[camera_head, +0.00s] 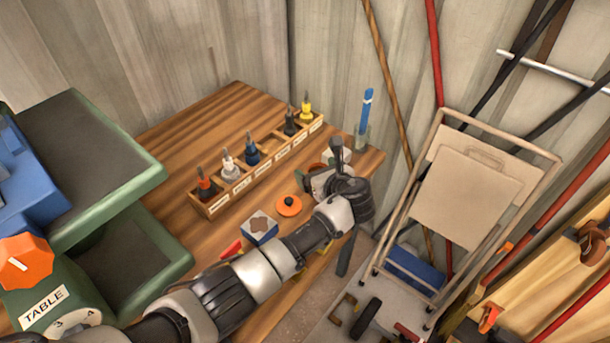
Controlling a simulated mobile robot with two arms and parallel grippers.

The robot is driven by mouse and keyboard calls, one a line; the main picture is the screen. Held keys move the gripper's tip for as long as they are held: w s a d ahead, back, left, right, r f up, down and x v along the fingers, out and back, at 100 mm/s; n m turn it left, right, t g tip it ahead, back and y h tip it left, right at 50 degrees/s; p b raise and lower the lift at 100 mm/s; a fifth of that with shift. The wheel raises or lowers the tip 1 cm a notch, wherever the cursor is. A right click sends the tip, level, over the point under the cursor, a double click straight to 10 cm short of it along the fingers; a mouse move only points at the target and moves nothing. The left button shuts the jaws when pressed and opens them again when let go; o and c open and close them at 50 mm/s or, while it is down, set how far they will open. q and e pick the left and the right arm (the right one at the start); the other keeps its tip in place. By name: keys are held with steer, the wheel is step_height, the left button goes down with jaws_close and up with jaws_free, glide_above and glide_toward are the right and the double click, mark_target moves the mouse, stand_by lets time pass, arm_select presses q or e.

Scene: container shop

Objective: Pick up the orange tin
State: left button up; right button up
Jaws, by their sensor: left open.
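A low round orange thing with a black knob (289,205), which looks like the orange tin, lies on the wooden workbench (185,150). My left arm reaches in from the lower left, and its gripper (328,172) is over the bench's right part, to the right of and beyond the orange thing, apart from it. The gripper is open; its fingers are small and partly hidden by the wrist. A reddish-brown thing and a pale block show in part behind the gripper. My right gripper is not in view.
A wooden rack (225,205) holds several coloured-handled tools behind the orange thing. A white-blue box (259,229) stands left of it. A blue-capped tube (365,118) stands at the bench's right corner. A green machine (110,200) is at left, a folding cart (470,195) at right.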

arm_select(q)
steer(key=shift+d, duration=0.1)
steer(key=shift+s+r, duration=0.1)
steer(key=shift+s, duration=0.05)
steer(key=shift+c, duration=0.5)
steer(key=c, duration=1)
steer(key=shift+c, duration=0.3)
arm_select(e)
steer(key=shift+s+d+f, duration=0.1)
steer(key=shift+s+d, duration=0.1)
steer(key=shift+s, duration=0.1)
arm_select(q)
steer(key=shift+r, duration=0.1)
